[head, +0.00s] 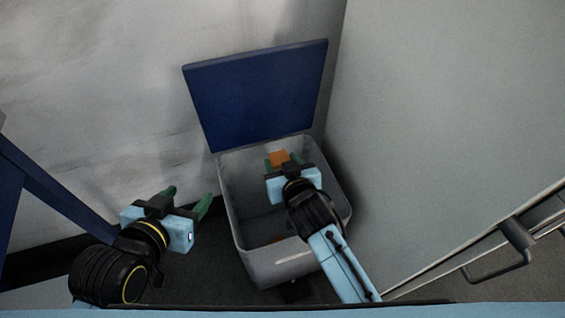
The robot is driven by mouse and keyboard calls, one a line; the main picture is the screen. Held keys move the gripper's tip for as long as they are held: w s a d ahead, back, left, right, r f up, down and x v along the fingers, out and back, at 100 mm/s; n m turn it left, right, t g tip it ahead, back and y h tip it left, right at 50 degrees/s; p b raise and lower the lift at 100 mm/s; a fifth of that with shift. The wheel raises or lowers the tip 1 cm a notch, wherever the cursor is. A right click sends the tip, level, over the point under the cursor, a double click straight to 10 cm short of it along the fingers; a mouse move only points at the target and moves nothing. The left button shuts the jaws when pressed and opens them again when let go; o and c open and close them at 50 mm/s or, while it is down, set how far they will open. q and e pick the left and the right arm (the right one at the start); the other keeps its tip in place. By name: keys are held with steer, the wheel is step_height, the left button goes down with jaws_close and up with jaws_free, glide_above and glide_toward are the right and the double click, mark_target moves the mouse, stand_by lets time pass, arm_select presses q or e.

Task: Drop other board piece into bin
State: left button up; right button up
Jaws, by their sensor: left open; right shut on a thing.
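The bin (271,268) is a grey open-topped box on the floor, with its blue lid (258,95) standing raised at the back. My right gripper (279,161) is over the bin opening, shut on an orange-brown board piece (278,158). Its arm hides part of the bin's inside. Another bit of orange (277,239) shows low inside the bin near the front wall, mostly hidden. My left gripper (187,198) is open and empty, left of the bin and apart from it.
A pale wall (90,90) stands behind and left of the bin. A large grey panel (450,110) rises close on the right, with a metal handle (500,268) at its lower edge. Dark floor (215,275) shows left of the bin.

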arm_select(q)
steer(key=w+d+r+t+h+b, duration=0.2)
steer(key=d+r+t+h, duration=0.1)
steer(key=r+t, duration=0.4)
steer(key=shift+w+r, duration=0.4)
steer(key=shift+r, duration=1.4)
arm_select(e)
steer(key=shift+f, duration=1.15)
steer(key=o, duration=1)
arm_select(q)
steer(key=s+a+f+g+y+p, duration=0.3)
steer(key=f+g, duration=0.5)
steer(key=f, duration=0.3)
steer(key=s+a+f+g+y+p, duration=0.1)
steer(key=s+a+f+g, duration=0.1)
steer(key=s, duration=0.3)
steer(key=s+a+f+g+y+p, duration=0.1)
steer(key=s+a+f+g, duration=0.1)
steer(key=s+f+g, duration=0.2)
steer(key=shift+s+a+n+g, duration=0.3)
steer(key=shift+s+g, duration=0.2)
steer(key=shift+s, duration=0.35)
arm_select(e)
steer(key=v, duration=1.3)
steer(key=shift+s, duration=0.2)
